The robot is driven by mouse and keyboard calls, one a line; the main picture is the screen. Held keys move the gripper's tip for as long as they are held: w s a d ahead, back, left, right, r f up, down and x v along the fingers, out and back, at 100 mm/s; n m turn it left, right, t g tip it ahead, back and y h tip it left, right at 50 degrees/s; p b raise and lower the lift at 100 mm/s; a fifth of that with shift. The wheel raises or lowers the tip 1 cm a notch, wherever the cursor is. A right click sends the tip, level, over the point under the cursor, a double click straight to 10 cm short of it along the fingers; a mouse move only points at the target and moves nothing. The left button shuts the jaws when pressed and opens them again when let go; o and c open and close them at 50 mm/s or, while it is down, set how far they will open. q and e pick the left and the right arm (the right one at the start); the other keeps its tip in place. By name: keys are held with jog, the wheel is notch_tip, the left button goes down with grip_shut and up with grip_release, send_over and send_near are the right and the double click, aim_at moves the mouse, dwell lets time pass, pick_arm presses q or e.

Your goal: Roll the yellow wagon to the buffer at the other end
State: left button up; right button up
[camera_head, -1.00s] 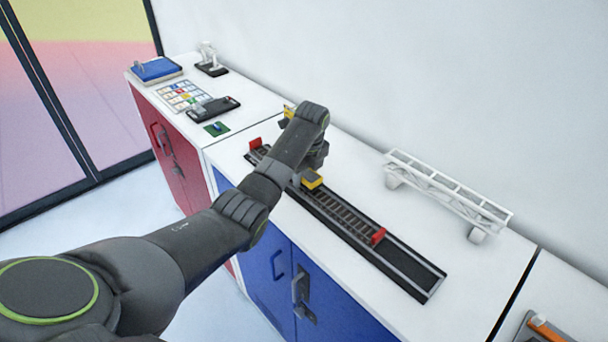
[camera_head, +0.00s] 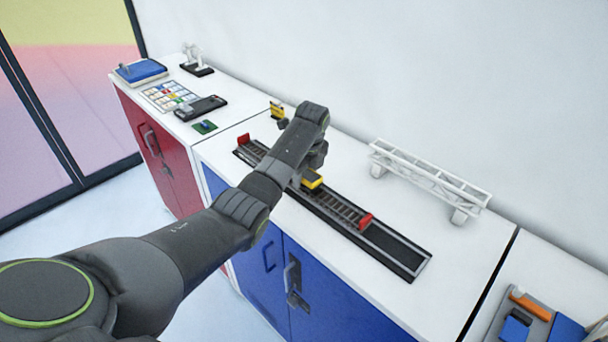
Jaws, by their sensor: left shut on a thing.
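The yellow wagon (camera_head: 312,181) is on the track (camera_head: 338,208), partly hidden by my left arm and showing on its right side. Another red buffer (camera_head: 244,139) stands at the left end. My left gripper (camera_head: 305,180) reaches down over the track from above and is shut on the wagon; its fingertips are mostly hidden behind my own arm. My right gripper is not in view.
A white girder bridge (camera_head: 430,178) stands behind the track on the right. A yellow and dark object (camera_head: 277,111) stands behind my wrist. A grey tray with orange and blue parts (camera_head: 520,325) is at the lower right. White counter is free around the track.

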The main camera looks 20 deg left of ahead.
aim_at(343, 212)
pick_arm(q)
jog(key=shift+d+f, duration=0.1)
jog(key=shift+f, duration=0.15)
jog(key=shift+s+d+f, duration=0.1)
jog(key=shift+s+d, duration=0.75)
jog(key=shift+d, duration=1.35)
jog(key=shift+s+d, duration=0.85)
jog(key=shift+d, duration=1.4)
jog(key=shift+s+d+f, duration=0.1)
jog(key=shift+s+d, duration=0.75)
jog(key=shift+d, duration=1.35)
